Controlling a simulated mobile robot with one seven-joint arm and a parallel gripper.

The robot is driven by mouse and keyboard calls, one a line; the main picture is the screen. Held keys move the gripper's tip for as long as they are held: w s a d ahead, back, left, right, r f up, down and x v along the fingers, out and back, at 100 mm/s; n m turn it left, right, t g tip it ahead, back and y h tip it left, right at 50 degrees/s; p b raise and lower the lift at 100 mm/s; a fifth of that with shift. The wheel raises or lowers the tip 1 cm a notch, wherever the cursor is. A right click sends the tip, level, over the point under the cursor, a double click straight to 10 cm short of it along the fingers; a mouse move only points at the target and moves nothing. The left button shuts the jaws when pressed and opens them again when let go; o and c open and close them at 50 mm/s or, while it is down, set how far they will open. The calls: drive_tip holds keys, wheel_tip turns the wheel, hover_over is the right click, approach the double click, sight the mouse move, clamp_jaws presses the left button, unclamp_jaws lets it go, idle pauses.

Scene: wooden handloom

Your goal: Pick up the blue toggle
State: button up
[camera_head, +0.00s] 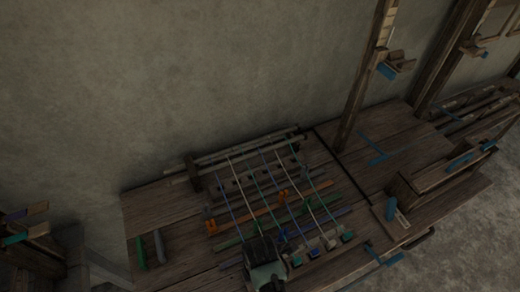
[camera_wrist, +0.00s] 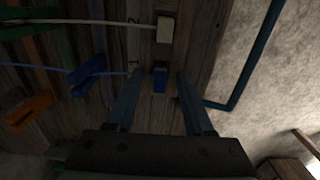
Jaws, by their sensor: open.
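In the wrist view a small blue toggle (camera_wrist: 160,79) lies on the wooden loom bed at the end of a pale blue cord. My gripper (camera_wrist: 159,76) is open, with one finger on each side of the toggle. A gap shows between the toggle and each finger; whether the fingertips are level with it I cannot tell. In the head view my gripper (camera_head: 263,252) is over the front edge of the loom, and I cannot make out the blue toggle near it.
A white toggle (camera_wrist: 165,29) lies beyond the blue one. A blue clip (camera_wrist: 87,75) and an orange clip (camera_wrist: 28,109) sit to the left. A blue bar (camera_wrist: 249,62) runs to the right. An upright wooden post (camera_head: 365,75) stands at the loom's back right.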

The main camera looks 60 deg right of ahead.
clamp_jaws()
drive_tip(key=shift+r, duration=0.1)
idle(0.3)
